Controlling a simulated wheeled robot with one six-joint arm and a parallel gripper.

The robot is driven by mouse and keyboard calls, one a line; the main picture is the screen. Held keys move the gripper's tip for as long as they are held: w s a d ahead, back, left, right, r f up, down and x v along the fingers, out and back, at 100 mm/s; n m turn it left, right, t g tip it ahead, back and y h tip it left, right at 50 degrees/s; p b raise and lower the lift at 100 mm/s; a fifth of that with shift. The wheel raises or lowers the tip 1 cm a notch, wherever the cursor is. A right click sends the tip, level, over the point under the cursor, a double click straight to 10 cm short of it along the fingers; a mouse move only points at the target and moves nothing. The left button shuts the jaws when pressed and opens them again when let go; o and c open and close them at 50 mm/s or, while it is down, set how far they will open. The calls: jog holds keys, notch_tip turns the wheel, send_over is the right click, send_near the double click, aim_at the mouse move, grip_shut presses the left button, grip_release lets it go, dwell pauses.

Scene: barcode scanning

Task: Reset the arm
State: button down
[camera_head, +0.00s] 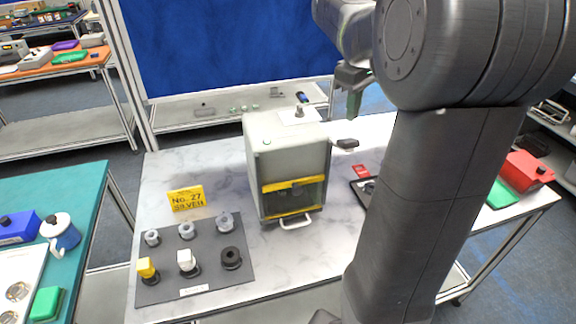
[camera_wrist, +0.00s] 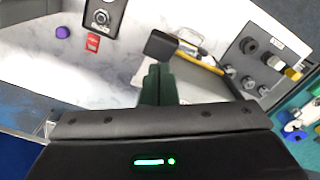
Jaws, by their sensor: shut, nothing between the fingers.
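My gripper (camera_head: 353,103) is up in the air above the table's back edge, to the right of the grey box machine (camera_head: 262,150). Its dark green fingers are closed together with nothing between them; they also show in the wrist view (camera_wrist: 158,85). My arm covers much of the right side of the head view. The box machine has a yellow-framed front window and a light handle below it. In the wrist view a dark paddle (camera_wrist: 160,45) sticks out near the fingertips, apart from them as far as I can see.
A dark mat (camera_head: 200,262) with several knobs and fittings lies front left, behind it a yellow "No. 27 SILVER" sign (camera_head: 187,198). A red card (camera_wrist: 93,42) and black device (camera_wrist: 103,16) lie on the marble table. A teal table (camera_head: 85,185) stands left.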

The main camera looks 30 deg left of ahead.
aim_at(349, 140)
jog(key=shift+f, duration=0.1)
jog(key=shift+f, duration=0.6)
notch_tip(349, 140, down, 4)
jog(key=b, duration=0.2)
jog(key=shift+b, duration=0.3)
jog(key=shift+r, duration=0.15)
